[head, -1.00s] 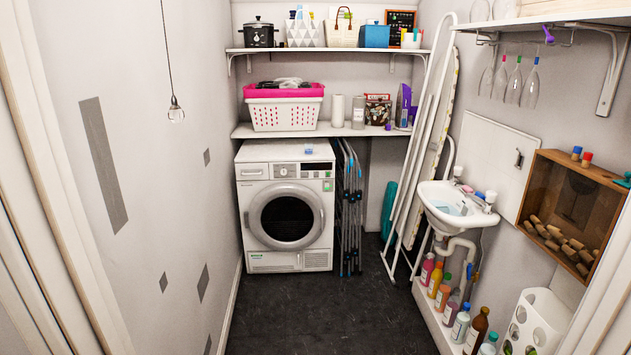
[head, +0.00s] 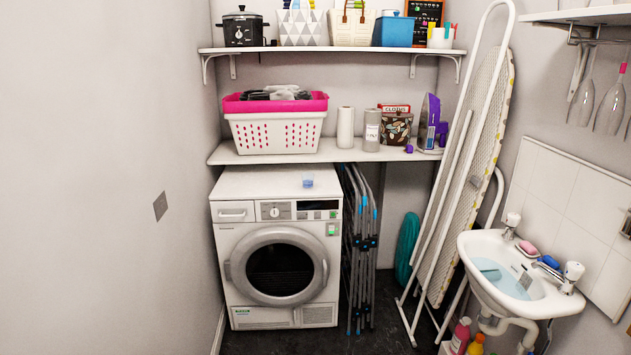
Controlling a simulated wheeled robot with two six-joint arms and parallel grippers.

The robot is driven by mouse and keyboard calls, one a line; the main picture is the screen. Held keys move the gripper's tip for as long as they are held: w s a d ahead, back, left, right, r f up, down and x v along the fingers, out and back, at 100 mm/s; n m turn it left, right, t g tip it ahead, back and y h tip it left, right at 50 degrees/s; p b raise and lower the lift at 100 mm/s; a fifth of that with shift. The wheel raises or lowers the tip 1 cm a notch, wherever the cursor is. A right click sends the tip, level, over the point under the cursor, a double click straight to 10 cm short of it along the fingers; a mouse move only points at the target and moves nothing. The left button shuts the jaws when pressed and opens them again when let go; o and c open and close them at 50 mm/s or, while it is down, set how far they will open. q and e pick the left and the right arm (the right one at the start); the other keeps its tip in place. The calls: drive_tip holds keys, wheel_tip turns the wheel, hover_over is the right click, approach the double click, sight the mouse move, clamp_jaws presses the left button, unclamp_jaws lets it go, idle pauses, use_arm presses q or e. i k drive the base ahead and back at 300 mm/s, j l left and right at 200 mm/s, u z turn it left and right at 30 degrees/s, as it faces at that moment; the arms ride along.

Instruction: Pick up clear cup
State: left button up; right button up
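Neither of my grippers can be made out in the head view. A small dark piece shows at the right edge, cut off by the frame, and I cannot tell what it is.
A shelf (head: 330,152) above the dryer holds a white and pink laundry basket (head: 276,122) and jars. Folded racks (head: 360,250) stand right of the dryer, then an ironing board (head: 470,185) and a sink (head: 495,275). Little dark floor (head: 385,330) shows in front.

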sight(308, 179)
drive_tip(key=i+u, duration=0.1)
drive_tip(key=i, duration=0.6)
drive_tip(key=i+l+u, duration=0.1)
drive_tip(key=i, duration=0.55)
